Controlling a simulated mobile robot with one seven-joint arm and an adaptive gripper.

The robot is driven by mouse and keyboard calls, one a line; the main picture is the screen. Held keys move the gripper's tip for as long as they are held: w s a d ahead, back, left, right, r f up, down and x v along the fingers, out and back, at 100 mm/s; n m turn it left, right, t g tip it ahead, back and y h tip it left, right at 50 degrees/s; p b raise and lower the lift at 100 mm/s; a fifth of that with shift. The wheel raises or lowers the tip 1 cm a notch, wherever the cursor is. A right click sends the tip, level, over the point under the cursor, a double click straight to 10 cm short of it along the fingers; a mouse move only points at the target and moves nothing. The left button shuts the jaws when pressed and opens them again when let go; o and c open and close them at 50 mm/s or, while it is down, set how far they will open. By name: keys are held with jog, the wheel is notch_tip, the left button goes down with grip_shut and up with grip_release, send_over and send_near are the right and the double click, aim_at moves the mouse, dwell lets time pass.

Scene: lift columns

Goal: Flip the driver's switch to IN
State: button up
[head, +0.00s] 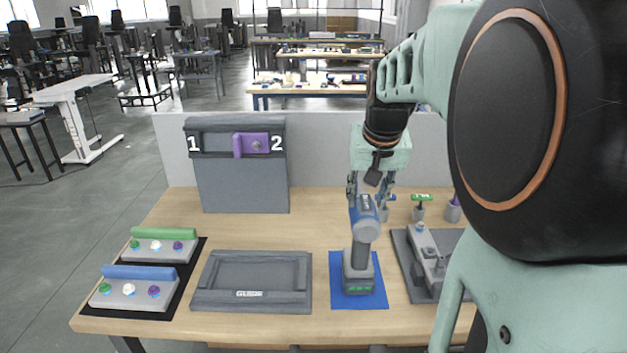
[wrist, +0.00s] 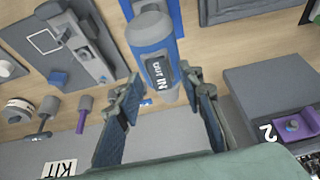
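The blue and grey driver (head: 361,252) stands upright on a blue mat (head: 337,302). In the wrist view its blue body (wrist: 148,30) comes down from the top edge. A dark switch panel (wrist: 160,76) marked OUT and IN faces that camera, with IN nearer the gripper side. I cannot tell which way the switch is set. My gripper (head: 370,198) is at the driver's upper end, pointing down. In the wrist view the fingers of my gripper (wrist: 161,90) are spread to either side of the driver's rounded end. I see no clear contact.
A grey panel (head: 238,185) marked 1 and 2, with a purple slider (head: 251,145), stands back left. A grey tray (head: 211,285) is left of the driver; a grey fixture (head: 422,262) is close on its right. Blue-handled (head: 140,271) and green-handled (head: 165,233) blocks sit at far left.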

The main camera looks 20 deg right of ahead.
grip_shut()
dwell(0.3)
